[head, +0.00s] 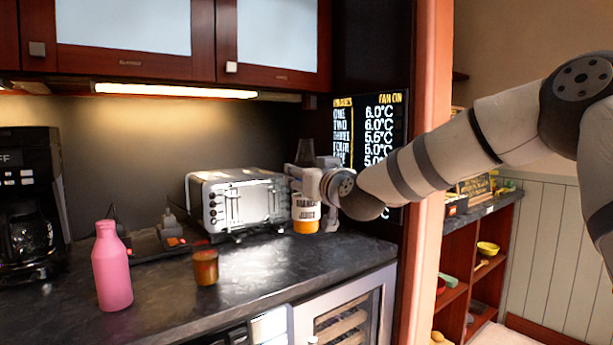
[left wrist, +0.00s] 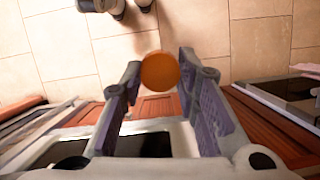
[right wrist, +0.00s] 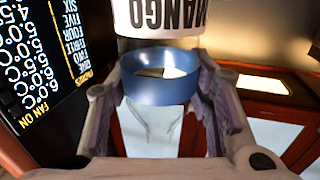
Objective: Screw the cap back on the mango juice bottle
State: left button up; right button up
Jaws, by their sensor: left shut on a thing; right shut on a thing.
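The mango juice bottle (head: 305,208) is upright in the head view, with a white label, orange base and clear neck. No cap shows on it. My right gripper (head: 309,180) is shut around its upper part. In the right wrist view, the right fingers (right wrist: 160,95) flank a blue band (right wrist: 160,89) beside the MANGO label (right wrist: 168,15). I cannot tell whether its base touches the counter. My left gripper (left wrist: 160,85) shows only in the left wrist view, shut on a round orange cap (left wrist: 160,71) held above the floor.
A toaster (head: 238,202) stands just behind and left of the bottle on the dark counter (head: 255,262). A pink bottle (head: 111,268), an amber cup (head: 205,267) and a coffee maker (head: 28,200) stand further left. A display panel (head: 375,125) is behind the bottle's right side.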

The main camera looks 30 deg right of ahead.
grip_shut()
pick_arm(q)
jog(key=shift+f, duration=0.35)
jog(key=shift+s+f, duration=0.1)
jog(key=shift+f, duration=0.3)
pick_arm(e)
jog(key=s+a+f+n+y, duration=0.1)
jog(key=s+a+f, duration=0.2)
jog(key=a+f, duration=0.3)
jog(key=s+a+f, duration=0.4)
jog(key=a+f, duration=0.1)
jog(key=f, duration=0.2)
pick_arm(q)
jog(key=shift+s+f, duration=0.1)
jog(key=shift+f, duration=0.45)
pick_arm(e)
jog(key=s+a+f+y, duration=0.1)
jog(key=s+a+f, duration=0.4)
jog(key=s, duration=0.5)
jog(key=shift+s+a+n+y, duration=0.15)
jog(key=shift+a+n+y, duration=0.15)
jog(key=shift+f, duration=0.1)
